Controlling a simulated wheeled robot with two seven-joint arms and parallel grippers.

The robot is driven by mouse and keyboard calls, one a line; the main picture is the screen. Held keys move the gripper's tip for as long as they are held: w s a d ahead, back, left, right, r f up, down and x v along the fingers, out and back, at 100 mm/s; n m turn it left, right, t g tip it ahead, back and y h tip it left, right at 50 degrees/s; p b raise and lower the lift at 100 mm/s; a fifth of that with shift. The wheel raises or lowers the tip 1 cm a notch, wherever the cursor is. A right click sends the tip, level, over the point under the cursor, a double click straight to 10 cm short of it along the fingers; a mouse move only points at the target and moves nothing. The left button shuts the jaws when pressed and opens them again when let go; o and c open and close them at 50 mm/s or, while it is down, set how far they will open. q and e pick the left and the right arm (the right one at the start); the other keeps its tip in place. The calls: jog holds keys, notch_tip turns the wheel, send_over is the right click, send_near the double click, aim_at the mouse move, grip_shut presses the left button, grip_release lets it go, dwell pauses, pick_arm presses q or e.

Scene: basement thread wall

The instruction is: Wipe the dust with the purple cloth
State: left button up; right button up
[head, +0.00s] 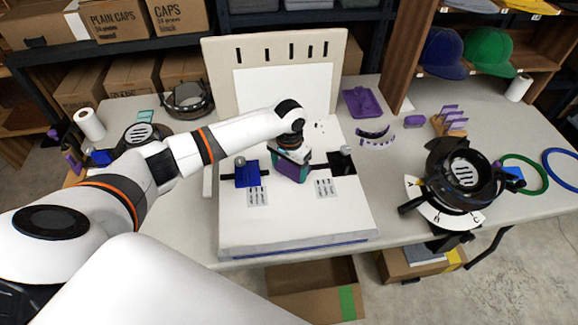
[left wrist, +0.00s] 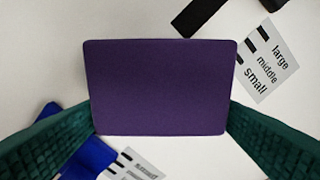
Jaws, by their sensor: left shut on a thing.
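The purple cloth (left wrist: 155,88) fills the middle of the left wrist view as a flat rounded rectangle between two green ridged fingers. My left gripper (head: 291,172) is shut on it, low over the white board (head: 290,222) on the table. In the head view the gripper hides most of the cloth. I cannot tell whether the cloth touches the board. A few small dark specks, perhaps the dust, show on the white surface behind the gripper, near the foot of the upright panel (head: 284,92). My right gripper is not in view.
A blue block (head: 246,174) stands left of the gripper and a black clamp-like part (head: 342,162) stands right. Printed labels (head: 325,187) lie on the board. A black round device (head: 462,172) with a lettered dial is at the right. The board's front is clear.

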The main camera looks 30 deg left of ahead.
pick_arm(q)
jog(key=shift+f, duration=1.05)
jog(key=shift+b, duration=0.3)
jog(key=shift+w+a+r+b, duration=0.1)
jog(key=shift+w+a+b, duration=0.15)
jog(key=shift+w+a, duration=0.45)
jog(key=shift+w+a+b, duration=0.2)
jog(key=shift+w+a, duration=0.25)
jog(key=shift+w, duration=0.4)
jog(key=shift+w+a+b, duration=1)
jog(key=shift+w+a, duration=0.05)
jog(key=shift+w, duration=0.3)
jog(key=shift+p, duration=0.55)
jog(key=shift+s+d+p, duration=0.15)
jog(key=shift+s+p, duration=0.1)
jog(key=shift+p, duration=0.3)
jog(key=s+p, duration=0.1)
jog(key=d+p, duration=0.1)
jog(key=p, duration=0.1)
jog(key=shift+s+d+r, duration=0.1)
jog(key=shift+s+d, duration=0.05)
jog(key=shift+s, duration=0.2)
jog(key=shift+s+d+p, duration=0.35)
jog(key=shift+s+p, duration=0.1)
jog(key=shift+p, duration=0.25)
